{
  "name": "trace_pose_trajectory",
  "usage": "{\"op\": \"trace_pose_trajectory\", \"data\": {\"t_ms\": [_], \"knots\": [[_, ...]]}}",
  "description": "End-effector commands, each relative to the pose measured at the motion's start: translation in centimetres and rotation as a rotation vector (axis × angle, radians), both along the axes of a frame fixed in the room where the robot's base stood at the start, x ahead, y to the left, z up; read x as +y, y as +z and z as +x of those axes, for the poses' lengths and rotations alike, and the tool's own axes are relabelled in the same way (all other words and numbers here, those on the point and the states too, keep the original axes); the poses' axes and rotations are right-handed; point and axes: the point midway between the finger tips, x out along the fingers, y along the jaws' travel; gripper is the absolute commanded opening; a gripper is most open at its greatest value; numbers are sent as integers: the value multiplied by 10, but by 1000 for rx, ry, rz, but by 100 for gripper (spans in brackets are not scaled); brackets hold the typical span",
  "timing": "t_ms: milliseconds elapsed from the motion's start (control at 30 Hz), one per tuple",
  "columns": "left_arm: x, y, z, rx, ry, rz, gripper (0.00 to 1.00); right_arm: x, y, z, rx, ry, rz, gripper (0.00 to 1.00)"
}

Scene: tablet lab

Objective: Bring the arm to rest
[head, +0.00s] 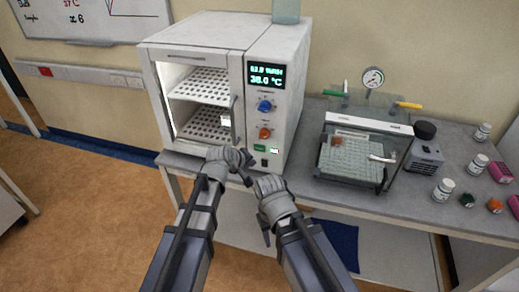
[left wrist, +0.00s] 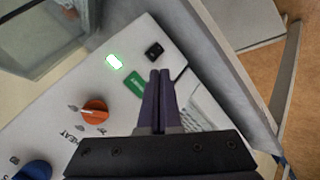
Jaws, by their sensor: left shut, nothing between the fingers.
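My left gripper (head: 248,163) is in front of the lower front of the white oven (head: 206,32), near the base of its control panel. In the left wrist view its two dark fingers (left wrist: 158,76) are together with nothing between them. They point at the panel near a green label (left wrist: 135,83) and a black switch (left wrist: 154,51); contact cannot be told. My right arm (head: 273,190) is beside the left one, in front of the table edge. Its fingertips are not clear, so its opening cannot be told.
The panel has a lit display (head: 265,76), a blue knob (head: 265,106) and an orange knob (head: 265,133). A glass-sided chamber with a gauge (head: 373,77) stands right of the oven. Several bottles (head: 443,189) stand farther right. Open floor (head: 90,200) is at the left.

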Motion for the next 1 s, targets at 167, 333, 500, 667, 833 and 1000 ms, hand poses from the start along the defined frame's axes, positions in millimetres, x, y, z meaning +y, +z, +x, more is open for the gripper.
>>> {"op": "trace_pose_trajectory", "data": {"t_ms": [167,333,500,667,833,1000], "knots": [[0,0,0,0,0,0,0,0,0,0,0,0,0,50],[0,-1,-2,2,-4,4,0,0,0,0,0,0,0,50],[-5,-23,-52,87,-161,165,0,0,0,0,0,0,0,50],[6,-54,-141,261,-451,447,0,0,0,0,0,0,0,50],[31,-65,-214,433,-696,660,0,0,0,0,0,0,0,50],[47,-64,-247,526,-812,752,0,0,0,0,0,0,0,50]]}}
